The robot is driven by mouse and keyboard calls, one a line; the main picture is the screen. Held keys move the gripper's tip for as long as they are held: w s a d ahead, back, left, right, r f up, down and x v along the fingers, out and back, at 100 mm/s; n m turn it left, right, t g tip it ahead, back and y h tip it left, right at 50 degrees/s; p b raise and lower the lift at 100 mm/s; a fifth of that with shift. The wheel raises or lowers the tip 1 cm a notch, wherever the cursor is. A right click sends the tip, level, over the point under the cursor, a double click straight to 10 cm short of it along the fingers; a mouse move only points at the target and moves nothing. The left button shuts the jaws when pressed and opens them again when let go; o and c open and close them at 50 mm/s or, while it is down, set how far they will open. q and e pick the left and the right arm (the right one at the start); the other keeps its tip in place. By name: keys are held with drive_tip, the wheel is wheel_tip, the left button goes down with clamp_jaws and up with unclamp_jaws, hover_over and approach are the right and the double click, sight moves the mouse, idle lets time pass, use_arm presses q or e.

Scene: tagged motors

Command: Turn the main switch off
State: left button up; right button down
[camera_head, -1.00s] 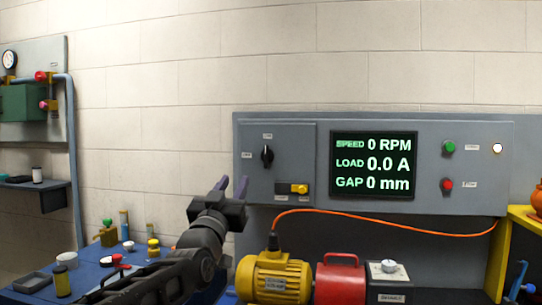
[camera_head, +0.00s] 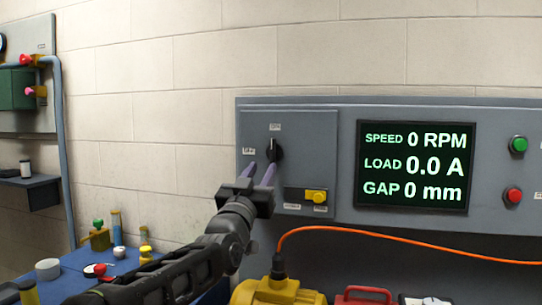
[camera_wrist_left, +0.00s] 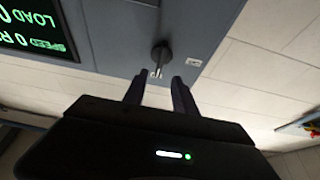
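The main switch is a black rotary knob (camera_head: 276,150) on the grey panel. Its handle stands upright, towards the label above it (camera_head: 275,127); another label, reading OFF (camera_head: 249,151), is at its left. My left gripper (camera_head: 258,172) is open and empty, its two purple-grey fingers pointing at the panel just below and left of the knob. In the left wrist view the knob (camera_wrist_left: 161,55) shows just beyond and between the two open fingertips (camera_wrist_left: 158,82), apparently not touched. My right gripper is not in view.
A yellow slider (camera_head: 316,196) sits on the panel below the knob. A display (camera_head: 415,166) and green (camera_head: 518,144) and red (camera_head: 512,194) buttons are to the right. An orange cable (camera_head: 400,240) runs below, above the yellow motor (camera_head: 275,291).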

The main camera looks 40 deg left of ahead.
sight(271, 152)
use_arm(q)
drive_tip(key=p+x, duration=0.3)
drive_tip(key=x, duration=0.5)
drive_tip(key=shift+f, duration=0.1)
drive_tip(key=shift+c, duration=0.2)
clamp_jaws()
idle(0.3)
